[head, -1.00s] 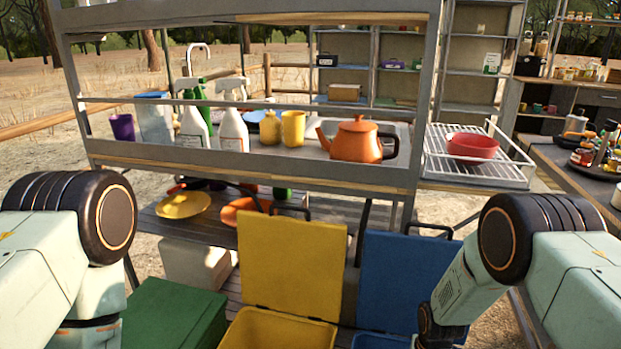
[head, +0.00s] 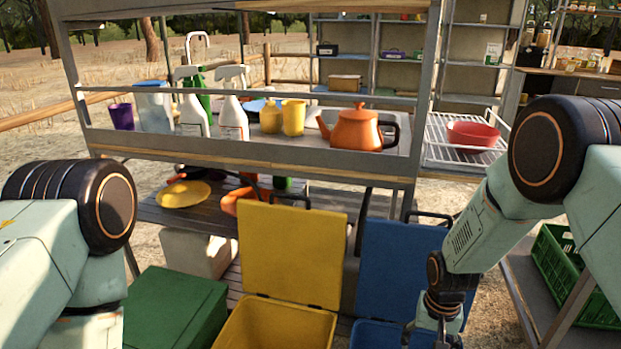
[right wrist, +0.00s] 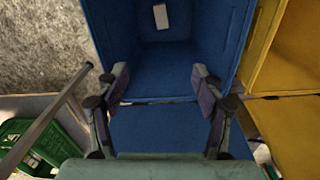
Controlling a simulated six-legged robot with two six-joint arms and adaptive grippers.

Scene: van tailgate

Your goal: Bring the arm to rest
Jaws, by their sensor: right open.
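My right arm comes in from the right in the head view and reaches down to the open blue bin (head: 388,262). My right gripper (head: 433,335) is at the bin's front, partly cut off by the lower edge. In the right wrist view my right gripper (right wrist: 162,82) is open and empty, its two fingers apart over the blue bin (right wrist: 195,72). A small white block (right wrist: 160,16) lies inside that bin. My left arm is folded at the left of the head view, and its gripper is out of the picture.
An open yellow bin (head: 290,250) stands beside the blue one, with a closed green bin (head: 175,308) further left. A shelf unit with an orange kettle (head: 358,129) and spray bottles (head: 232,115) stands behind. A green crate (head: 570,270) is at the right.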

